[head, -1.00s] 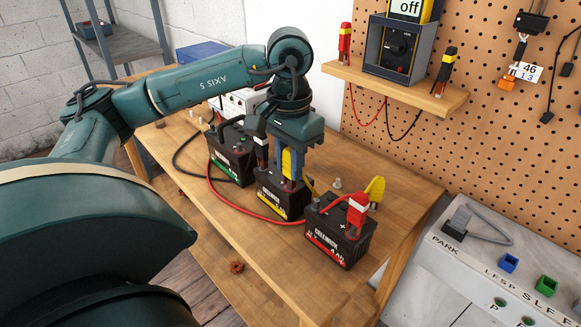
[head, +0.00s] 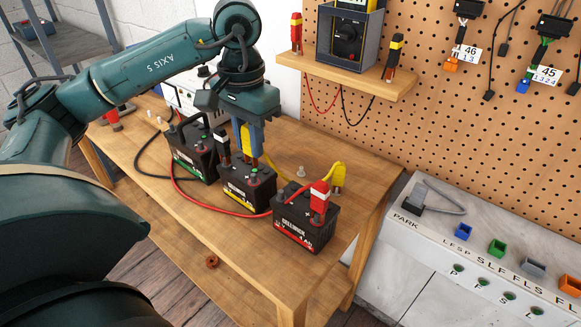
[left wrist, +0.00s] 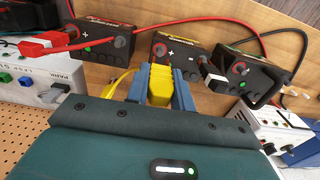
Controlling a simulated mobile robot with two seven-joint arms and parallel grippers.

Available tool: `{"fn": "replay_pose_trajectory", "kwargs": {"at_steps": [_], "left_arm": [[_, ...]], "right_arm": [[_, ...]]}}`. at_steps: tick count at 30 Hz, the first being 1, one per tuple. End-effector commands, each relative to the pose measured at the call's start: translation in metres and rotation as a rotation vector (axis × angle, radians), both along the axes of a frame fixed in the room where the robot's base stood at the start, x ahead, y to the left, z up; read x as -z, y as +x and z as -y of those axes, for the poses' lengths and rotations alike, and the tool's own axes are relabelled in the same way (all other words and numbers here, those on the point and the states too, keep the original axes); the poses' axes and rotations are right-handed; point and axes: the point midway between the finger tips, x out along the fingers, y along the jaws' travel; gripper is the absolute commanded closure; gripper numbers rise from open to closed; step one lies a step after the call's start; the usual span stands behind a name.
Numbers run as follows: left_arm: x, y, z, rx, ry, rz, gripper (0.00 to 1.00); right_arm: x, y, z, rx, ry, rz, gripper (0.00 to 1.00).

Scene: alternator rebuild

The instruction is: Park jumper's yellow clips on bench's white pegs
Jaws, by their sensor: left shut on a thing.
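My left gripper (head: 250,152) is shut on a yellow clip (head: 244,141), upright at the middle battery (head: 243,184). The left wrist view shows this clip (left wrist: 160,86) between the two fingers. Whether it touches a terminal is hard to tell. Its yellow cable (left wrist: 119,81) runs off to one side. The other yellow clip (head: 338,177) stands behind the front battery (head: 303,226); what is under it is hidden. A bare pale peg (head: 300,172) stands on the bench (head: 345,150) near that clip. My right gripper is not in view.
A red clip (head: 319,197) sits on the front battery, and a red cable (head: 200,203) runs from it along the batteries' front. A third battery (head: 192,153) stands to the left. A shelf (head: 355,78) with a switch box hangs behind. The bench's right end is clear.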

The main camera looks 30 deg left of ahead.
Motion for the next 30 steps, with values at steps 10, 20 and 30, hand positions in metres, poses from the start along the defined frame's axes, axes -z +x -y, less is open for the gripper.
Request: {"fn": "replay_pose_trajectory", "kwargs": {"at_steps": [10,20,30], "left_arm": [[-0.002,0.064,0.01,0.0,-0.004,-0.002,0.88],[-0.003,0.133,0.017,-0.001,-0.004,-0.001,0.88],[0.067,0.148,0.017,0.0,0.0,-0.002,0.88]], "right_arm": [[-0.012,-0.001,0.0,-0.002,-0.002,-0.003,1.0],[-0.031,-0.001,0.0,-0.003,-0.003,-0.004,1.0],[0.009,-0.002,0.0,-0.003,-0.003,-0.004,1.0]]}}
